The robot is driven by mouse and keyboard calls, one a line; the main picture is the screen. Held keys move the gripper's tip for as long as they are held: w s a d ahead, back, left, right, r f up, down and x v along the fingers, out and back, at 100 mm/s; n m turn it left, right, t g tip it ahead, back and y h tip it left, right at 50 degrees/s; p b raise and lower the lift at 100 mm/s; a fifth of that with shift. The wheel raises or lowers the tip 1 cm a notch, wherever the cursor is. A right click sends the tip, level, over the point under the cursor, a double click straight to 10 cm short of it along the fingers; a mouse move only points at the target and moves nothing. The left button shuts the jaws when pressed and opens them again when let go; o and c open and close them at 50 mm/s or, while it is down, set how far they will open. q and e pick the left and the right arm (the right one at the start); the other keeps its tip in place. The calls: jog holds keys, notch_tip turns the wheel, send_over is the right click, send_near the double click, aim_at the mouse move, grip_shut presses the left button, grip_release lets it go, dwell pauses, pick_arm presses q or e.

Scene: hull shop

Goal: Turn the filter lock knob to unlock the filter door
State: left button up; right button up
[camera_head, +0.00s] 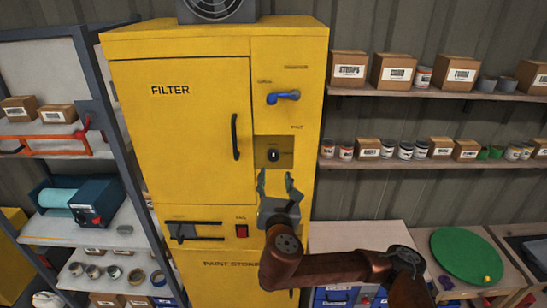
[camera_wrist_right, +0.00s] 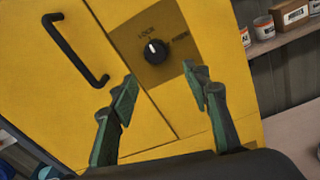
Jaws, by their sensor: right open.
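The filter lock knob (camera_head: 273,155) is a small black round knob with a white mark, on a darker square plate (camera_head: 262,143) on the yellow cabinet. The wrist view shows the knob (camera_wrist_right: 154,48) beyond and between the fingertips, with "LOCK" lettered by it. The filter door (camera_head: 180,130) looks shut; its black handle (camera_head: 235,137) is left of the knob. My right gripper (camera_head: 275,183) is open and empty just below the knob in the head view, apart from it. Its green fingers also show in the wrist view (camera_wrist_right: 162,92). My left gripper is not in view.
A blue lever handle (camera_head: 283,97) sits above the knob. A black latch (camera_head: 183,231) and red switch (camera_head: 241,231) are below. Shelves with boxes and cans (camera_head: 440,95) stand right, and a rack (camera_head: 75,230) left. A green disc (camera_head: 467,256) lies on the right bench.

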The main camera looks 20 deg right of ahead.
aim_at(274, 157)
jog(key=x, duration=0.2)
jog(key=r+p+x, duration=0.1)
jog(key=x, duration=0.1)
jog(key=p+x, duration=0.1)
jog(key=x, duration=0.1)
jog(key=shift+w+d+r, duration=0.1)
jog(key=shift+w+r, duration=0.2)
jog(key=shift+w, duration=0.05)
jog(key=shift+w+d+f, duration=0.1)
jog(key=shift+w, duration=0.4)
jog(key=c, duration=1.1)
jog(key=shift+c, duration=0.3)
